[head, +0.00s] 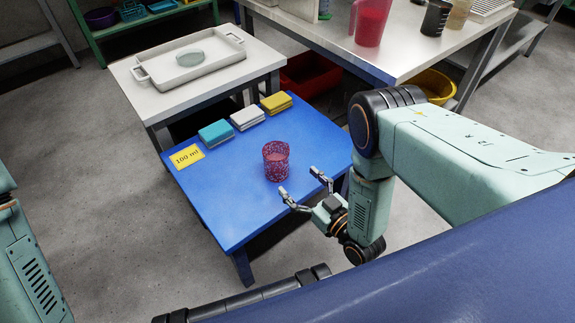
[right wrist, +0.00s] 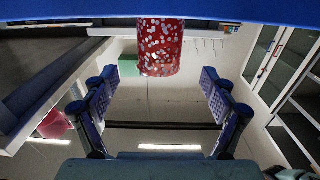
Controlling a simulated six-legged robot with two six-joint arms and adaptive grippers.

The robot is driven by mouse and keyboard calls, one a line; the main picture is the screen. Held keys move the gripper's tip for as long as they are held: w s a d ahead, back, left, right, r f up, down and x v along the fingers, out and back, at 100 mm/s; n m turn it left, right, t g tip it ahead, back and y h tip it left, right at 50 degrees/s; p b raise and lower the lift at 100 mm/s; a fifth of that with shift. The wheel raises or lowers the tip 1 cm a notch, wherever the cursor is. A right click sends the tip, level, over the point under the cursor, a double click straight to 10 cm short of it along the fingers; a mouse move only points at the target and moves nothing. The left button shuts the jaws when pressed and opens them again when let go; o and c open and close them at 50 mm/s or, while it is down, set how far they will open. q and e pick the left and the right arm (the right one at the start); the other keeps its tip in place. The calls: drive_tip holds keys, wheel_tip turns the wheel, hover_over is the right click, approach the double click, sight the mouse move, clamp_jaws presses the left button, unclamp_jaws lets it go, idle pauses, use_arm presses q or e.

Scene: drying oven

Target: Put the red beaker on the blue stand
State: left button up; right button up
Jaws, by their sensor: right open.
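The red beaker (head: 276,162), speckled with pale spots, stands upright on the blue stand (head: 225,215), a low blue table. My right gripper (head: 300,181) is open and empty, at the beaker's near right side, with its fingers pointing toward it. In the right wrist view, which is upside down, the beaker (right wrist: 160,45) shows at top centre beyond the gap between the two spread fingers (right wrist: 158,80). The blue surface (right wrist: 245,10) runs along the top there. My left gripper is out of view.
A yellow "100 ml" label (head: 187,157) and teal (head: 215,133), white (head: 247,118) and yellow (head: 276,102) folded cloths lie along the blue table's far side. A white table (head: 150,103) with a tray (head: 165,80) stands behind. A bench holds a red pitcher (head: 371,20).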

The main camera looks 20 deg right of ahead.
sight(284, 162)
drive_tip(key=v, duration=0.3)
drive_tip(key=shift+s+d+p, duration=0.1)
drive_tip(key=shift+s+p, duration=0.15)
drive_tip(key=shift+p, duration=0.05)
drive_tip(key=b+x, duration=0.4)
drive_tip(key=x, duration=0.8)
drive_tip(key=shift+w+f, duration=0.1)
drive_tip(key=shift+f, duration=0.1)
drive_tip(key=shift+r+p, duration=0.45)
drive_tip(key=shift+r, duration=0.9)
drive_tip(key=shift+f, duration=0.15)
